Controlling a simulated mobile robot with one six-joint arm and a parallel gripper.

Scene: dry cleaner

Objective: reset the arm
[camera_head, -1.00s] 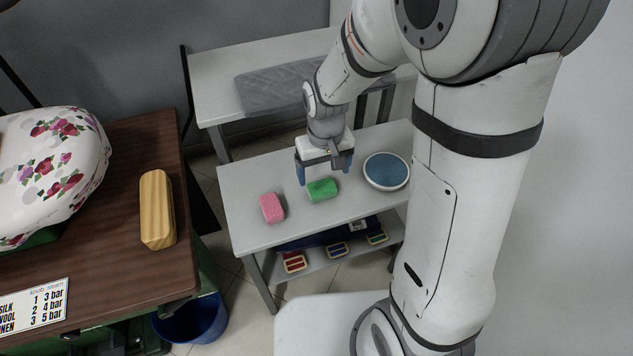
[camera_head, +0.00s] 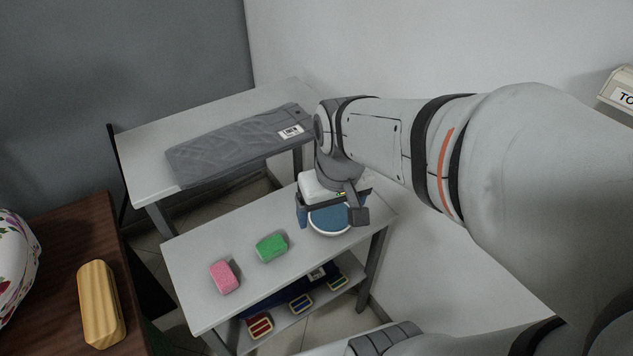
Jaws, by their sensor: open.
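My gripper (camera_head: 331,218) hangs over the right part of the small white table (camera_head: 195,262), in front of a round bowl or dish with a blue inside (camera_head: 330,219). Its blue-tipped fingers are apart and nothing shows between them that it holds. I cannot tell the height of the fingers above the dish, which they partly hide. My arm reaches in from the right, its links bent over the table. A green sponge (camera_head: 271,247) and a pink sponge (camera_head: 224,277) lie on the table to the left, clear of my gripper.
A white table (camera_head: 150,150) behind holds a folded grey cloth (camera_head: 235,148). The lower shelf (camera_head: 290,318) bears several small coloured brushes or blocks. A brown table (camera_head: 60,235) at left holds a wooden block (camera_head: 100,303) and a floral padded thing (camera_head: 15,262). A wall stands close on the right.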

